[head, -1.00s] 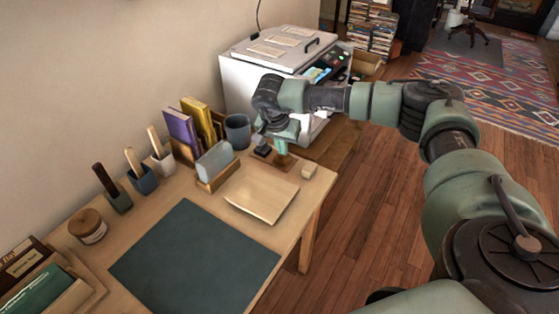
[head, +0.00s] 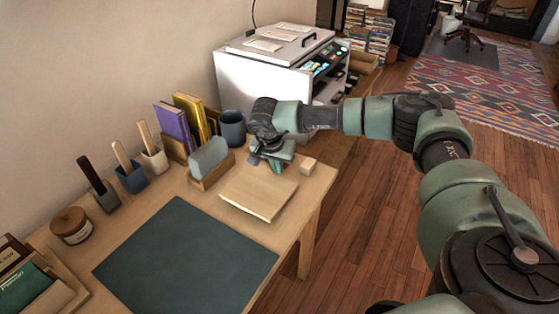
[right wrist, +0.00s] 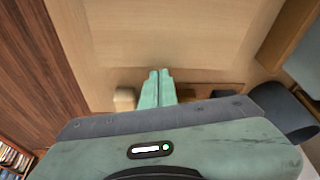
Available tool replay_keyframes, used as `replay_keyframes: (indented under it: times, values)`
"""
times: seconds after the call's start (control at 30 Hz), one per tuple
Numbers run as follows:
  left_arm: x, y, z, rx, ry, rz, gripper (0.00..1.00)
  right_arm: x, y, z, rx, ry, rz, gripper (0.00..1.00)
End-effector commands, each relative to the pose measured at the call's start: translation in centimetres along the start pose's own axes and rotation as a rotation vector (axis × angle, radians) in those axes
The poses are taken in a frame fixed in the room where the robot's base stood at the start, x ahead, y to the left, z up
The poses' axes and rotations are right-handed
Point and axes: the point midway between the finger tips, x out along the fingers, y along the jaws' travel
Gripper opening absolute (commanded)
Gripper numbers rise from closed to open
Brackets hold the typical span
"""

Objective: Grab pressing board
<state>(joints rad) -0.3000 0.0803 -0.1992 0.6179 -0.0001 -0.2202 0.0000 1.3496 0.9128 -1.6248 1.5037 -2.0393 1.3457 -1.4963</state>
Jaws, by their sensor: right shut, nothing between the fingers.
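The pressing board (head: 258,194) appears to be the pale wooden board lying flat on the desk, just behind the dark green mat. Its pale surface also shows above the fingertips in the right wrist view (right wrist: 165,38). My right gripper (head: 276,165) is low at the board's far edge, with its fingers pointing down. In the right wrist view its two green fingers (right wrist: 158,78) are together, with nothing between them. I cannot tell whether the tips touch the board. My left gripper is not in view.
A small wooden block (head: 308,166) lies right of the gripper. A holder with a grey-green piece (head: 208,156), books (head: 175,128) and a dark cup (head: 233,128) stand left of it. The dark mat (head: 186,257) is clear. A white machine (head: 265,75) stands behind the desk.

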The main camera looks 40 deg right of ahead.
Motion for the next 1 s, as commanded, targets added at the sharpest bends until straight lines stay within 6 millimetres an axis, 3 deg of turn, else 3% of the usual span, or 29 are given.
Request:
replay_keyframes:
  times: [0.27, 0.5, 0.6, 1.0]
  values:
    - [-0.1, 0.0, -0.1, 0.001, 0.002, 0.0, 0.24, -0.1, 0.0, 0.4, -0.002, -0.001, 0.001, 0.0]
    - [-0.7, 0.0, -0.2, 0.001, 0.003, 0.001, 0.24, -1.5, 0.0, 4.3, -0.005, -0.003, 0.0, 0.0]
    - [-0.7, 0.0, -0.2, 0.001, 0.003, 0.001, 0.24, -1.7, 0.0, 5.1, -0.002, -0.001, 0.0, 0.0]
    - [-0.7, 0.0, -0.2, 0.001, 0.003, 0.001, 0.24, -1.7, 0.0, 5.1, 0.0, 0.0, 0.0, 0.0]
